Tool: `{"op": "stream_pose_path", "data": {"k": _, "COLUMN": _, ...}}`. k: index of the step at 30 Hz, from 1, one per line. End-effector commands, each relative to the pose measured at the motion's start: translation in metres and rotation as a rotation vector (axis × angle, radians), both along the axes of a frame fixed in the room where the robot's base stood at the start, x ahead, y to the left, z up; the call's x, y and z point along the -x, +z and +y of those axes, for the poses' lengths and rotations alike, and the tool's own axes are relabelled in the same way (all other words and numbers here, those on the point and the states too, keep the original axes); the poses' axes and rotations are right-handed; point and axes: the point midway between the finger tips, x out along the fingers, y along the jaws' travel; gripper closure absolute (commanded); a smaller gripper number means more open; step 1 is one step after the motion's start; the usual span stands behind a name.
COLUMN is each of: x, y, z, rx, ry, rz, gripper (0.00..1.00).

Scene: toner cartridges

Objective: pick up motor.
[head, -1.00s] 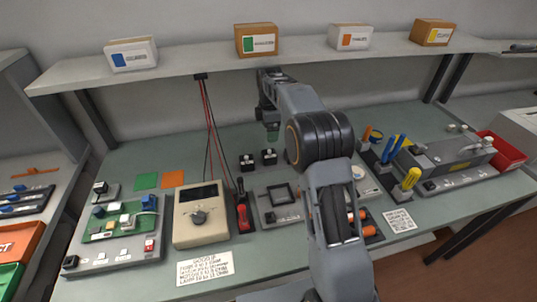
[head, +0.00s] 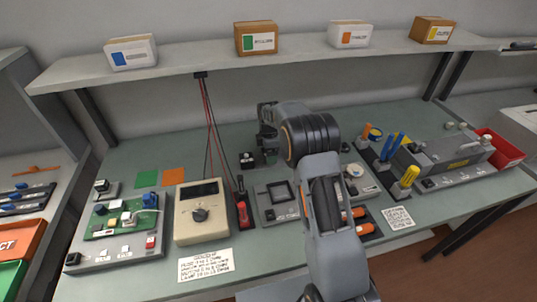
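Two small black blocks with light tops stood side by side at the middle back of the bench earlier; either could be the motor, but I cannot tell which. The left small black block (head: 246,160) is in plain view, upright on the green bench top. My gripper (head: 268,155) is down at the spot of the right block, just right of the left one, and hides it. The fingers are small and dark here, so I cannot tell whether they are open or shut on the block.
A beige meter (head: 201,214) with cables stands front left, beside a circuit-board fixture (head: 120,228). A grey square fixture (head: 277,203) lies in front of my gripper. Tool holders and a grey machine (head: 445,160) stand right. A shelf (head: 290,62) with labelled boxes overhangs the back.

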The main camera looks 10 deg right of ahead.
Motion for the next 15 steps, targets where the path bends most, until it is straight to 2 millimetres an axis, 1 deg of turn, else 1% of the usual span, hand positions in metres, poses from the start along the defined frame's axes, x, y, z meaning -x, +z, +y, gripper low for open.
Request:
{"op": "stream_pose_path", "data": {"k": 3, "x": 0.0, "y": -0.011, "z": 0.0, "rx": 0.0, "ry": 0.0, "rz": 0.001, "gripper": 0.13}}
{"op": "stream_pose_path", "data": {"k": 6, "x": 0.0, "y": -0.016, "z": 0.0, "rx": 0.0, "ry": 0.0, "rz": -0.001, "gripper": 0.13}}
{"op": "stream_pose_path", "data": {"k": 13, "x": 0.0, "y": -0.017, "z": 0.0, "rx": 0.0, "ry": 0.0, "rz": -0.001, "gripper": 0.13}}
{"op": "stream_pose_path", "data": {"k": 15, "x": 0.0, "y": -0.016, "z": 0.0, "rx": 0.0, "ry": 0.0, "rz": -0.001, "gripper": 0.19}}
